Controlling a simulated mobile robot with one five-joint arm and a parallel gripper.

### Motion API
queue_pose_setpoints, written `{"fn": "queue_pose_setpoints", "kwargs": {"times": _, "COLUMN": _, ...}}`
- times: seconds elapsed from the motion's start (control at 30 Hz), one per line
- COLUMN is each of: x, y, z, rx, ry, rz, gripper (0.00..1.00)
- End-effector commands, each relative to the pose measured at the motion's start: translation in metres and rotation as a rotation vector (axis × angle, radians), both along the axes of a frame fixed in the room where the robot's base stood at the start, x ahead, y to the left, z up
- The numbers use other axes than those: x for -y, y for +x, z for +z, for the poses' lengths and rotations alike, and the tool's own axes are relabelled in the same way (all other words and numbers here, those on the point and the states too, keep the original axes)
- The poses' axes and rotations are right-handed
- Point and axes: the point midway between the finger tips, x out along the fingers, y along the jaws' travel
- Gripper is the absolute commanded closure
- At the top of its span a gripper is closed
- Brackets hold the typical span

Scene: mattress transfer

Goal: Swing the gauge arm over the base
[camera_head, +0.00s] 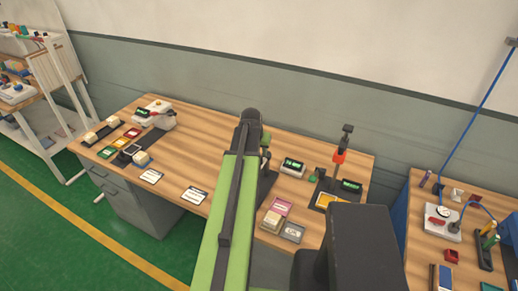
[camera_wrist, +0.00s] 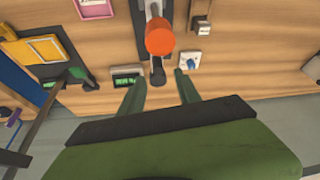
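In the wrist view, an orange cylinder (camera_wrist: 159,37) stands over a dark narrow base (camera_wrist: 157,70) with a rounded end, on the wooden table. This looks like the gauge stand, but I cannot tell its arm from its base for certain. My gripper (camera_wrist: 160,78) is open, its two dark green fingers apart on either side of the base's rounded end. In the head view, my green arm hides most of this stand. A dark upright post with a red-orange part (camera_head: 339,157) stands on a dark base farther right.
A small green-lit display (camera_wrist: 127,83) and a white block with a blue knob (camera_wrist: 188,62) flank the fingers. A pink card (camera_head: 280,206) and a yellow tray (camera_head: 327,201) lie near.

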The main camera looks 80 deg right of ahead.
Motion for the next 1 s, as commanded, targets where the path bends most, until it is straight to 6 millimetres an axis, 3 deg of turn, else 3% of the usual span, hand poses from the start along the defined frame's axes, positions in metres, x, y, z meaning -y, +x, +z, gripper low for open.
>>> {"fn": "queue_pose_setpoints", "kwargs": {"times": 0.03, "x": -0.007, "y": 0.001, "z": 0.025, "rx": 0.000, "ry": 0.000, "rz": 0.000, "gripper": 0.60}}
{"fn": "queue_pose_setpoints", "kwargs": {"times": 0.3, "x": -0.031, "y": 0.006, "z": 0.082, "rx": 0.002, "ry": 0.000, "rz": 0.001, "gripper": 0.60}}
{"fn": "queue_pose_setpoints", "kwargs": {"times": 0.4, "x": -0.037, "y": 0.007, "z": 0.094, "rx": 0.002, "ry": 0.000, "rz": 0.001, "gripper": 0.60}}
{"fn": "queue_pose_setpoints", "kwargs": {"times": 1.0, "x": -0.039, "y": 0.010, "z": 0.095, "rx": 0.002, "ry": 0.000, "rz": 0.003, "gripper": 0.60}}
